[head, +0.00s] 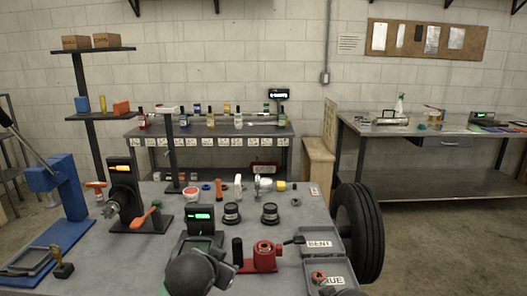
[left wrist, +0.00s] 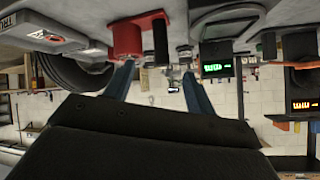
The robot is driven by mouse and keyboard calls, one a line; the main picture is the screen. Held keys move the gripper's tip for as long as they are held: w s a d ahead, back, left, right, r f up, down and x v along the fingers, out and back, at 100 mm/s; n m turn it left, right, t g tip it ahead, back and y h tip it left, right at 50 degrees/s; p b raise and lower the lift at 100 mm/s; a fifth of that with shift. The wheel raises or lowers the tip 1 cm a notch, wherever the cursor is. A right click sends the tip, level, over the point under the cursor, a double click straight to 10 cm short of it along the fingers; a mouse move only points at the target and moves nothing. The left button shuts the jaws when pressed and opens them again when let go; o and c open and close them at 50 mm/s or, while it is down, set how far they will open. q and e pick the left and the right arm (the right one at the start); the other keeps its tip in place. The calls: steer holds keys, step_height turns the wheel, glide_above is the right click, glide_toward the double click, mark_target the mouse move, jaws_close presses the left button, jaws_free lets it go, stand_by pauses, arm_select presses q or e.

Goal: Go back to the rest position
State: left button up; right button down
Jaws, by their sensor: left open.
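My left arm (head: 193,273) comes in at the bottom middle of the head view, low in front of the grey workbench (head: 150,262). In the left wrist view, which is upside down, the two blue fingers of my left gripper (left wrist: 158,84) stand well apart with nothing between them. A red fixture (left wrist: 126,38) and a green-lit display (left wrist: 216,67) show beyond the fingers. My right gripper does not show in either view.
The bench holds the red fixture (head: 262,256), the green display (head: 201,217), a blue press (head: 62,190), several small parts and a tray marked BENT (head: 326,244). A black tyre (head: 360,232) stands at its right. Open floor lies at the far right.

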arm_select(q)
steer(key=s+a+f+n+g, duration=0.1)
steer(key=s+a+f+g, duration=0.1)
steer(key=s+f, duration=0.65)
steer(key=s+a+f+n+g, duration=0.2)
steer(key=s+f, duration=0.4)
steer(key=f, duration=0.5)
steer(key=s+f+g, duration=0.2)
steer(key=s+f, duration=0.4)
steer(key=s, duration=0.3)
steer(key=s+f+g, duration=0.2)
steer(key=s+f, duration=0.4)
steer(key=s, duration=0.3)
steer(key=shift+s+n, duration=0.3)
steer(key=shift+s, duration=0.1)
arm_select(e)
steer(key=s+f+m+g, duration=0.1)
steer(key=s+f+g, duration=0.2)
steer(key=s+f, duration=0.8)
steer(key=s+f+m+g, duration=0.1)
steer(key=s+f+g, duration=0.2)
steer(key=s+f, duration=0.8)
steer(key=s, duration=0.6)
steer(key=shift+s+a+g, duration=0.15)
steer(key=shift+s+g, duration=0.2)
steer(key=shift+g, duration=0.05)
arm_select(q)
steer(key=shift+d, duration=0.1)
